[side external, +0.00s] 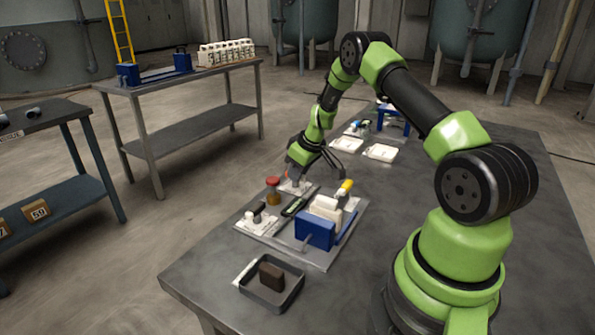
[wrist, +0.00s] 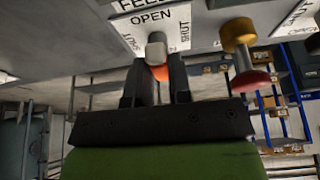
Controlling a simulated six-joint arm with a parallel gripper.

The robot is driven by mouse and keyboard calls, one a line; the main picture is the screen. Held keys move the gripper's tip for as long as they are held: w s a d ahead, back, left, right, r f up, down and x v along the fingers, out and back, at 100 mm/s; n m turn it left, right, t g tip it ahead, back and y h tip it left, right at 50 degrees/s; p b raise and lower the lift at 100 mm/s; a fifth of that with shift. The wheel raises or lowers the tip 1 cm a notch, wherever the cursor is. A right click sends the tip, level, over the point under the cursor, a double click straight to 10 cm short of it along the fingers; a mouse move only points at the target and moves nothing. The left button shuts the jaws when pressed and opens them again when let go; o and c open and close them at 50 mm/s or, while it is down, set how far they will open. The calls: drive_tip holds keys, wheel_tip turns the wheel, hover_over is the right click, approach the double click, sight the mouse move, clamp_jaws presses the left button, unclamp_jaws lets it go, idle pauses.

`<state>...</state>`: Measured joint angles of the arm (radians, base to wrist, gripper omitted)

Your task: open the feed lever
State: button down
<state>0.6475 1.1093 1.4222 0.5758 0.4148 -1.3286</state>
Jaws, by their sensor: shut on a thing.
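The feed lever (wrist: 160,72) has an orange-red grip and a pale grey end, and shows in the wrist view. It lies between the two fingers of my gripper (wrist: 156,78), which is shut on it. Behind it is a white label plate (wrist: 150,22) reading OPEN, with SHUT along its right side; the top line is cut off. In the side view my gripper (side external: 298,168) reaches down over the small plate at the far end of the press board (side external: 318,262). There the fingers hide most of the lever, and its exact angle is unclear.
A blue block with white plates (side external: 314,232) stands nearer the camera. A dark tray (side external: 271,287) holds a brown block.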

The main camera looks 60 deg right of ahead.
drive_tip(key=shift+n, duration=0.3)
drive_tip(key=c, duration=1)
unclamp_jaws()
drive_tip(key=shift+c, duration=0.2)
drive_tip(key=v, duration=1)
drive_tip(key=shift+d, duration=0.15)
